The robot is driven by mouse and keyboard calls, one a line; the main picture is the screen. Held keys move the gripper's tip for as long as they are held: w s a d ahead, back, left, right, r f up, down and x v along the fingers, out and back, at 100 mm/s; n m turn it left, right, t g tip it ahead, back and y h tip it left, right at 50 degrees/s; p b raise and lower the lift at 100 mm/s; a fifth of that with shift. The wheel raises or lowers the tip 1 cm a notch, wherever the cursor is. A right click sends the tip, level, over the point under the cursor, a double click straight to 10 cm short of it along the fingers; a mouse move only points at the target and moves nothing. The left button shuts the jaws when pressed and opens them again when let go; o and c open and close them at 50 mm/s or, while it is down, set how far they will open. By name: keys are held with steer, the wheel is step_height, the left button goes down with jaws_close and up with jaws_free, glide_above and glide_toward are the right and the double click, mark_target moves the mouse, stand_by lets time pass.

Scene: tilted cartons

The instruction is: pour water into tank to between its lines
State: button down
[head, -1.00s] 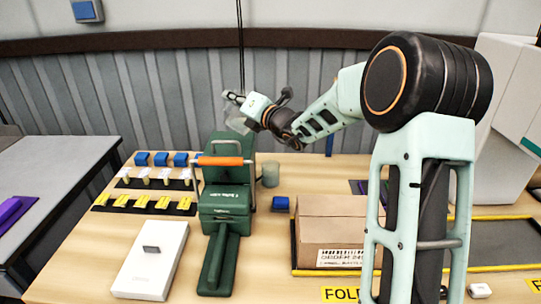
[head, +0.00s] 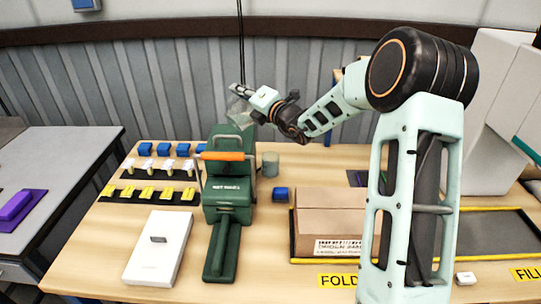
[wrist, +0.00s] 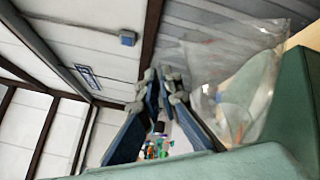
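My gripper (head: 241,91) is raised above the back of the green machine (head: 226,205). The exact grip point and any water in the vessel are too unclear to tell. A grey translucent cup (head: 270,165) stands on the table at the machine's right side; it may be the tank, but no lines can be made out.
An orange-handled lever (head: 222,156) crosses the machine. A white box (head: 158,247) lies front left, before rows of yellow and blue pieces. Bare tabletop lies near the cup.

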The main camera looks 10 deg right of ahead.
steer(key=shift+w+d+m+p, duration=0.35)
steer(key=shift+d+m+p, duration=0.3)
steer(key=shift+p, duration=0.45)
steer(key=shift+s+a, duration=0.1)
steer(key=shift+a, duration=0.15)
steer(key=shift+s+a+f+m+p, duration=0.15)
steer(key=shift+s+a+m+p, duration=0.2)
steer(key=shift+a+p, duration=0.1)
steer(key=shift+a, duration=0.1)
steer(key=shift+w+d+f+m+p, duration=0.3)
steer(key=shift+d+f+m+p, duration=0.1)
steer(key=shift+d+p, duration=0.1)
steer(key=shift+w+d+f+m+p, duration=0.25)
steer(key=shift+d+f+m+p, duration=0.1)
steer(key=shift+d+p, duration=0.15)
stand_by(0.4)
steer(key=shift+w+d+f+m+p, duration=0.25)
steer(key=shift+d+m+p, duration=0.1)
steer(key=shift+p, duration=0.2)
stand_by(0.3)
